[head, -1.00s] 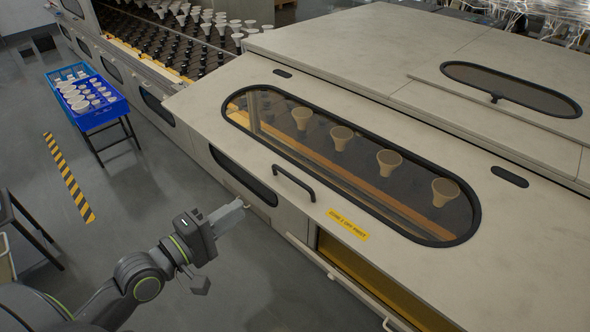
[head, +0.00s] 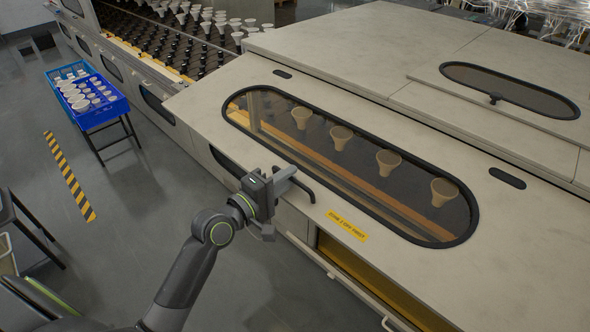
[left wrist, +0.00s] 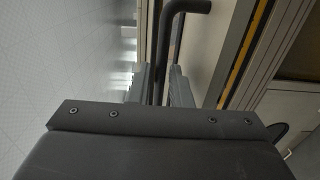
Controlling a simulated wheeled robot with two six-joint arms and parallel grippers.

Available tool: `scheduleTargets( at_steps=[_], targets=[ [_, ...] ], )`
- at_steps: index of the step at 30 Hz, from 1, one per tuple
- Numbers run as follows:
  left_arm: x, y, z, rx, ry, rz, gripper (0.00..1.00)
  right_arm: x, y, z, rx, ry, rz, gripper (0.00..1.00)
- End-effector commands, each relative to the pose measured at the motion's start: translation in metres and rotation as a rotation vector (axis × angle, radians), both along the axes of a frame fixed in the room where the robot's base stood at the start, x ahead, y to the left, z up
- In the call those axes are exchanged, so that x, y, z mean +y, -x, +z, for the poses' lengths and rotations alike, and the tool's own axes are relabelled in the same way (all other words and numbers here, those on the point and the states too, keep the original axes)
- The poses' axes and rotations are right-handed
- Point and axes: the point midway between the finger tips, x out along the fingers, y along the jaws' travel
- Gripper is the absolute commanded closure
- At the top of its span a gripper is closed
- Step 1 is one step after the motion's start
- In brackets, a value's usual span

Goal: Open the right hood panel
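The hood panel (head: 400,255) is a closed, sloped beige panel with a long rounded window (head: 360,165). Its black bar handle (head: 306,187) is at the panel's lower edge, left of a yellow label (head: 346,226). My left gripper (head: 285,179) is at the handle and hides its left part. In the left wrist view the handle bar (left wrist: 172,40) runs down between the two fingers of the left gripper (left wrist: 160,84). The fingers look apart, with the bar between them; firm contact does not show. My right gripper is not in view.
A second hood panel (head: 475,67) with a smaller window lies behind at the upper right. Blue crates (head: 98,103) stand on a stand at the left. Floor between them and the machine is clear.

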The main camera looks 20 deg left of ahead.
Motion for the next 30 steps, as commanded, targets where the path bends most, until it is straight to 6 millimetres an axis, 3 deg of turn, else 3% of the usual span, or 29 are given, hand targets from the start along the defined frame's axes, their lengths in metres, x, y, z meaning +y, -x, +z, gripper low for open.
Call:
scheduleTargets(
  at_steps=[6,17,21,30],
  targets=[
    [-0.009,-0.023,0.000,0.000,0.001,0.001,0.82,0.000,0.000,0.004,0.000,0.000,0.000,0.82],
    [-0.011,-0.027,-0.001,0.001,-0.001,0.001,0.82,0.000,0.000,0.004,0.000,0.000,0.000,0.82],
    [-0.011,-0.027,-0.001,0.001,-0.001,0.001,0.99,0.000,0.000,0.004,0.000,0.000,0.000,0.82],
    [-0.011,-0.027,-0.002,0.001,0.000,0.001,1.00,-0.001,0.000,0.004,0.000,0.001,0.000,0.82]
  ],
)
